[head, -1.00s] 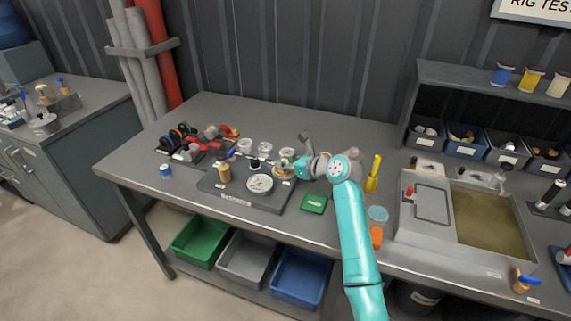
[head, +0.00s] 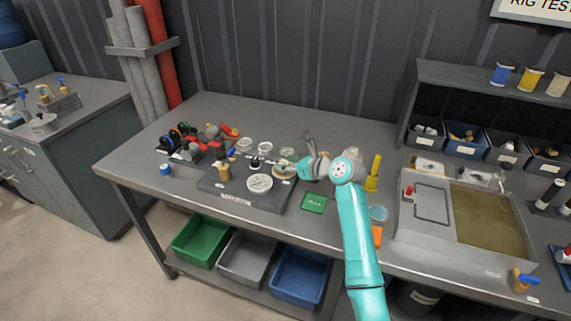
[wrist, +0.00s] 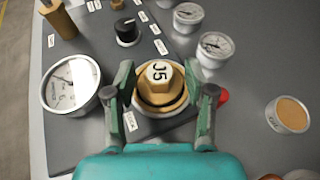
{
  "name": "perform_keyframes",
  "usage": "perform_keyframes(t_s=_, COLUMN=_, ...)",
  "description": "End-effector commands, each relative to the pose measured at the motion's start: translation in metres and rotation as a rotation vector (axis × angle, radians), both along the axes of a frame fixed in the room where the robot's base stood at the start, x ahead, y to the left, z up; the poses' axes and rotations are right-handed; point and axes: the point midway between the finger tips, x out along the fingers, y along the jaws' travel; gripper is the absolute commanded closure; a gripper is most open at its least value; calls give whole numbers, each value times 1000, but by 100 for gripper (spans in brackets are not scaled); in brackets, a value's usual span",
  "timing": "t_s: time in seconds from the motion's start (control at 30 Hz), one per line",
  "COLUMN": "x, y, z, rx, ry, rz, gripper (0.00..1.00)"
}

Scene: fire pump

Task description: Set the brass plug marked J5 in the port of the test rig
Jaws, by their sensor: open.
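The brass plug (wrist: 160,77) has a hex head with a pale top marked J5. In the wrist view it stands upright in the round port (wrist: 140,104) of the grey test rig (wrist: 95,143), with a dark ring around its base. I cannot tell how deep it sits. My gripper (wrist: 160,86) is open, one finger on each side of the plug, with visible gaps. In the head view my gripper (head: 299,170) is at the right end of the rig (head: 240,202), beside the brass-coloured port (head: 284,171).
A large gauge (wrist: 71,83) is left of the port and small gauges (wrist: 213,49) are beyond it. A black knob (wrist: 128,31) and brass post (wrist: 58,18) stand on the rig. A green tray (head: 314,203) and yellow tool (head: 373,174) are nearby on the bench.

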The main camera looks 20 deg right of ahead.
Motion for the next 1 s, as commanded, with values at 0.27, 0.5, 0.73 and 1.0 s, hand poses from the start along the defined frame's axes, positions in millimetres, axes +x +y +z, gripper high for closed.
perform_keyframes(t_s=0.27, x=-43, y=-27, z=20, rx=0, ry=-1, rz=-2, gripper=45)
perform_keyframes(t_s=0.5, x=-74, y=-46, z=35, rx=-1, ry=-1, rz=-1, gripper=45)
perform_keyframes(t_s=0.73, x=-86, y=-53, z=41, rx=-1, ry=1, rz=0, gripper=45)
perform_keyframes(t_s=1.0, x=-87, y=-53, z=42, rx=0, ry=1, rz=1, gripper=45)
